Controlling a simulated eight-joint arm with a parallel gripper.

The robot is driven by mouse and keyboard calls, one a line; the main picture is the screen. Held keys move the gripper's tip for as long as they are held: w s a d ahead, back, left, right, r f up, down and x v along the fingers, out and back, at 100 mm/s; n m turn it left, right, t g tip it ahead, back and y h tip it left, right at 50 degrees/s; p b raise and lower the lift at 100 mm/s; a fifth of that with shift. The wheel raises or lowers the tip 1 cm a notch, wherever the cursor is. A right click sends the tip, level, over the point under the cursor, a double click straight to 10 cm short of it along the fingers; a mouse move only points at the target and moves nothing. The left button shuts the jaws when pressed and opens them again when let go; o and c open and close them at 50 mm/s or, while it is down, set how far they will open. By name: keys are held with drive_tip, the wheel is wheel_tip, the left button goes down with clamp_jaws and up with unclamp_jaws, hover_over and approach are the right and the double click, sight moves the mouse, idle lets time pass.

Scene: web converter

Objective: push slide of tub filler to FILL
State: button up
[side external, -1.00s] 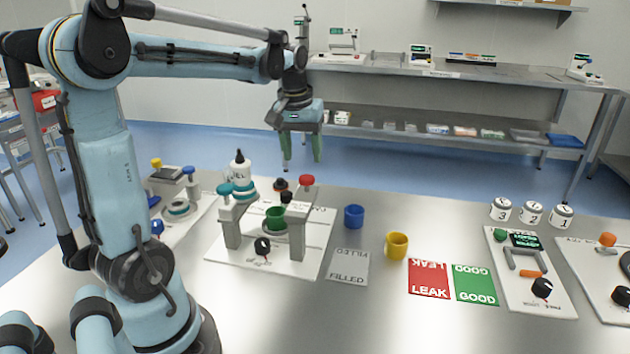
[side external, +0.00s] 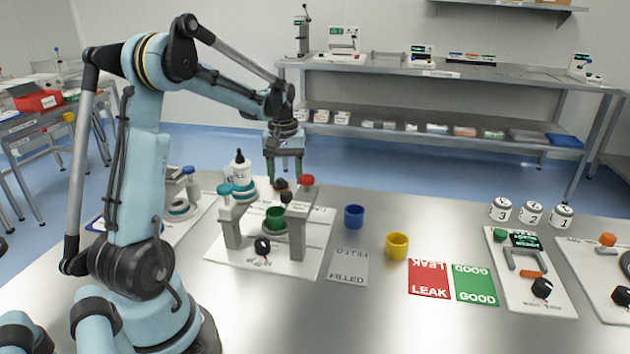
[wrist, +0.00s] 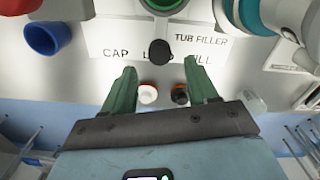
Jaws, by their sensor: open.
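The tub filler (side external: 255,262) is a white panel with two grey posts, one topped teal and one red. A green tub (side external: 275,217) sits between the posts. In the wrist view a round black knob (wrist: 160,52), apparently the slide's, stands between the printed words CAP and a partly hidden FILL. My gripper (side external: 284,176) is open and empty above the panel's back edge, behind the posts. In the wrist view the green fingers of my gripper (wrist: 161,68) are spread, with the knob just beyond and between their tips. Whether they touch it cannot be told.
A blue cup (side external: 354,216) and a yellow cup (side external: 397,246) stand to the right.

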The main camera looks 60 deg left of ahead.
sight(286, 192)
drive_tip(key=shift+f, duration=2.1)
clamp_jaws()
